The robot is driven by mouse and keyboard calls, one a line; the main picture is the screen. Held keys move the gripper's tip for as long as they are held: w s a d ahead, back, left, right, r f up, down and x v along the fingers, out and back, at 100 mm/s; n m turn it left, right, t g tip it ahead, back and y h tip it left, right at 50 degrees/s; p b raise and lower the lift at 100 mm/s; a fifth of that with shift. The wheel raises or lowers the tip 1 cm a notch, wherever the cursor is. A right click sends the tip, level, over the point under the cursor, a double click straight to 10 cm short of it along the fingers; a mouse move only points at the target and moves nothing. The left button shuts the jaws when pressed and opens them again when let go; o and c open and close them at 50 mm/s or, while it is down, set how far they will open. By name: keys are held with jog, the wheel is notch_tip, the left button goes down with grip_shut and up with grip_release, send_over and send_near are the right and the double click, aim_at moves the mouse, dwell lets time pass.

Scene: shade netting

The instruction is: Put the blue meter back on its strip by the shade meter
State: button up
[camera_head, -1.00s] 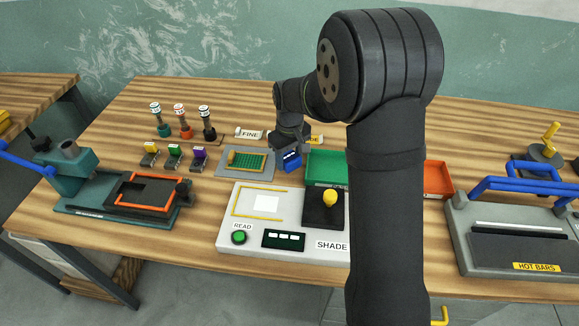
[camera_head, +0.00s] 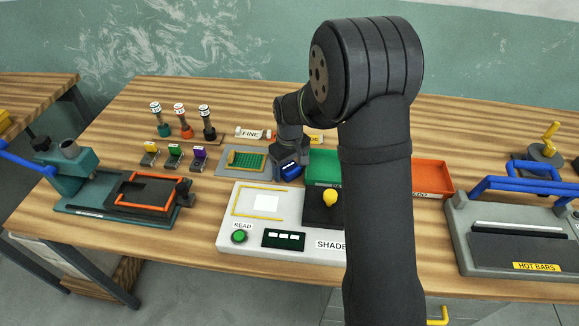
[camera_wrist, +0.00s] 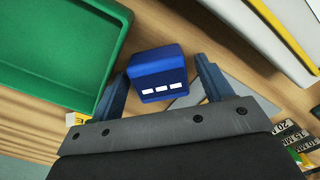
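The blue meter (camera_head: 290,173) is a small blue block with a row of white marks; it sits behind the shade meter (camera_head: 229,236), between a grey plate and the green tray. In the wrist view the meter (camera_wrist: 157,73) lies between the two fingers of my gripper (camera_wrist: 162,66). The left finger is close against it or touching; a gap shows at the right finger. My gripper (camera_head: 291,160) reaches down over the meter in the head view. The meter's underside is hidden, so I cannot tell whether it rests on a strip.
The green tray (camera_head: 323,182) is close on the meter's right, with an orange tray (camera_head: 433,163) beyond. The grey plate (camera_head: 229,170) carries a green-yellow mesh. Yellow, green and purple blocks (camera_head: 174,151) stand left of it. The shade meter has a yellow-knobbed lever (camera_head: 330,198).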

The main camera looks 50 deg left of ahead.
aim_at(290, 166)
jog(key=shift+r, duration=0.1)
notch_tip(290, 166, up, 12)
dwell(0.5)
notch_tip(290, 166, down, 13)
jog(key=shift+r, duration=2.35)
jog(key=shift+f, duration=0.1)
